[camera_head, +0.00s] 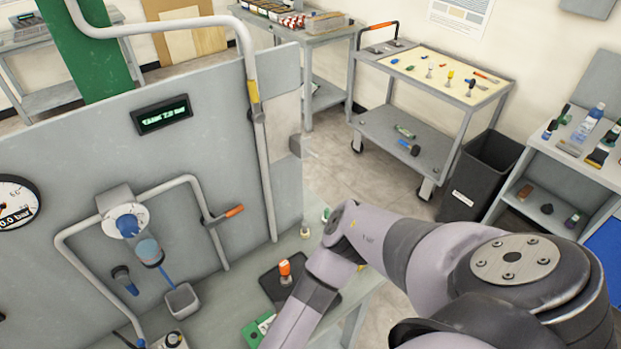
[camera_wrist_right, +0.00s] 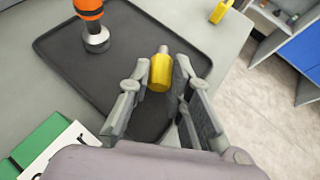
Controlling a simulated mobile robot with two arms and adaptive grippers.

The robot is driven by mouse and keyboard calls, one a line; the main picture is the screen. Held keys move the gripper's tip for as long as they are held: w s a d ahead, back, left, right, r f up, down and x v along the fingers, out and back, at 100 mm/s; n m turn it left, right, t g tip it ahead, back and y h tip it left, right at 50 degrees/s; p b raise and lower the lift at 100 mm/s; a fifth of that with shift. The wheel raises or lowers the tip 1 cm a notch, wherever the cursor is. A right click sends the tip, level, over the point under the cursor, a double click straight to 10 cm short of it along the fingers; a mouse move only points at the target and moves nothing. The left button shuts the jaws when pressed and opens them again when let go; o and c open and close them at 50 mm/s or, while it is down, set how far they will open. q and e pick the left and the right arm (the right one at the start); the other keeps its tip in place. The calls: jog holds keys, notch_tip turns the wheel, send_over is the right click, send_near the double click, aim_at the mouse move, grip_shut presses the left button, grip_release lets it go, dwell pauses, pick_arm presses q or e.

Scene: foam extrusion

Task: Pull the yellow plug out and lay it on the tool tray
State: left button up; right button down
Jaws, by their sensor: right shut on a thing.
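The yellow plug (camera_wrist_right: 160,72), a yellow cylinder with a small grey tip, is between the fingertips of my right gripper (camera_wrist_right: 160,76) in the right wrist view. The gripper is shut on it. The plug appears over the black tool tray (camera_wrist_right: 70,45); whether it touches the tray cannot be told. An orange-handled tool with a metal base (camera_wrist_right: 92,25) stands on the tray. In the head view the tray (camera_head: 268,286) lies on the bench, partly hidden by my right arm, and the right gripper is out of sight. My left gripper is in neither view.
A grey panel (camera_head: 75,150) with pipes, a gauge and an orange-handled valve (camera_head: 234,211) stands at left. A green and white box (camera_wrist_right: 45,145) sits beside the tray. Another yellow object (camera_wrist_right: 221,10) is near the bench edge. A tool cart (camera_head: 440,75) and black bin (camera_head: 480,175) stand beyond.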

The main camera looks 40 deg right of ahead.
jog(key=c, duration=1.4)
grip_release()
jog(key=shift+s+a+r, duration=0.1)
jog(key=shift+a+r, duration=0.05)
jog(key=shift+a, duration=0.15)
jog(key=v, duration=1.1)
jog(key=shift+s+a, duration=0.1)
jog(key=shift+s, duration=0.15)
